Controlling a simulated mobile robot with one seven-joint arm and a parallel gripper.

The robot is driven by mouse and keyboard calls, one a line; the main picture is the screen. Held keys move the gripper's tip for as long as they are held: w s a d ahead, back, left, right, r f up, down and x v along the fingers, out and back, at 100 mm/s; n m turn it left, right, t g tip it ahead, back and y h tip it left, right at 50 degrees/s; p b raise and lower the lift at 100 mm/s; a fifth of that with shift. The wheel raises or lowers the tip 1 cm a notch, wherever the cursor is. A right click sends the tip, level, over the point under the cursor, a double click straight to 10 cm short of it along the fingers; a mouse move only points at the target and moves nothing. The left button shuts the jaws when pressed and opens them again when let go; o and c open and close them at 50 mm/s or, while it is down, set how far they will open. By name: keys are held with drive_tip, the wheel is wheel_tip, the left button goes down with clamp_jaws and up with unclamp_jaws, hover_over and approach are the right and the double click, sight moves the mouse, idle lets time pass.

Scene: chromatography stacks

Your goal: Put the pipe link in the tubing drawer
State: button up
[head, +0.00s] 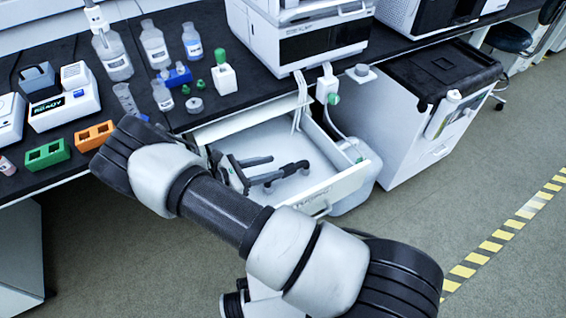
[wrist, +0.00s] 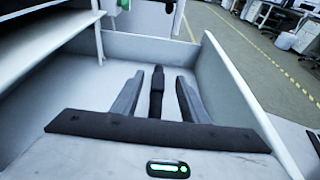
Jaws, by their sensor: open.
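The tubing drawer (head: 335,186) stands pulled out under the bench, and its white walls also surround my gripper in the wrist view (wrist: 235,90). A dark pipe link (head: 293,169) is inside the drawer, apparently on its floor. In the wrist view the pipe link (wrist: 157,88) lies lengthwise between my two fingers, with a gap on each side. My gripper (wrist: 160,82) is open, reaching into the drawer, and its fingers also show in the head view (head: 272,168). The pipe link's near end is close to my palm; whether it touches cannot be told.
The bench (head: 215,112) above carries bottles, a green rack (head: 47,154) and an orange rack (head: 95,135). A white container (head: 355,195) stands just right of the drawer, beside a white cabinet (head: 400,135). The floor in front is clear.

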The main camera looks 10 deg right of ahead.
drive_tip(key=v, duration=0.5)
drive_tip(key=s+d+r+m+g+y, duration=0.35)
drive_tip(key=r+m, duration=0.25)
drive_tip(key=r, duration=0.6)
drive_tip(key=s+d+r+m+g+y, duration=0.2)
drive_tip(key=s+d+r+m+y, duration=0.25)
drive_tip(key=r, duration=0.75)
drive_tip(key=s+d+r+m+t+y, duration=0.2)
drive_tip(key=s+r+m+t+y, duration=0.3)
drive_tip(key=s+r+m, duration=0.6)
wheel_tip(320, 180, up, 2)
drive_tip(key=shift+s+d+t+y, duration=0.2)
drive_tip(key=shift+s+t+y, duration=0.2)
drive_tip(key=shift+s+t, duration=0.45)
drive_tip(key=shift+s, duration=0.1)
